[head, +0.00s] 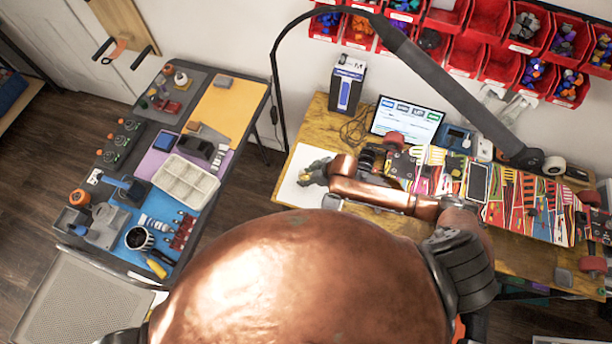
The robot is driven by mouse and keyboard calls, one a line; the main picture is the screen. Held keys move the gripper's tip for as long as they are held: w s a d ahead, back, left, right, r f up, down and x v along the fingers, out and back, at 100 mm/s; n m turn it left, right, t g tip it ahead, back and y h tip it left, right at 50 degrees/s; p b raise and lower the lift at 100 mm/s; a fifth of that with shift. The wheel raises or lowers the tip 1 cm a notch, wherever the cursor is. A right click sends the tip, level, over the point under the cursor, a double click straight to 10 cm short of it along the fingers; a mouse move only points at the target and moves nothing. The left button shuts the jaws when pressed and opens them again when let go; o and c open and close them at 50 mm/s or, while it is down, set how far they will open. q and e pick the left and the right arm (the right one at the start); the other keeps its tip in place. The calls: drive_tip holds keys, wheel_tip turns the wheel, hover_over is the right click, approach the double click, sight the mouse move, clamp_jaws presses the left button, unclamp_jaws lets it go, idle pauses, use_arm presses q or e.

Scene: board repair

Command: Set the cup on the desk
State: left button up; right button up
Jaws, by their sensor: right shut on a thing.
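My right gripper (308,174) is over a white sheet (292,190) at the left end of the wooden desk (320,122). It is shut on a small yellowish thing (304,178), which I take to be the cup. The fingers hide most of it, so its shape is unclear. I cannot tell whether it touches the sheet. My left gripper is not in view. A dark, cup-like container with a pale striped side (139,238) stands on the left workbench.
Red bins (490,20) hang behind. A white divided tray (185,181) lies on the left workbench.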

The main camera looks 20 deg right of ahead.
drive_tip(key=o, duration=1.2)
drive_tip(key=shift+f, duration=0.1)
drive_tip(key=shift+r, duration=0.25)
drive_tip(key=v, duration=1.2)
drive_tip(key=shift+f, duration=0.1)
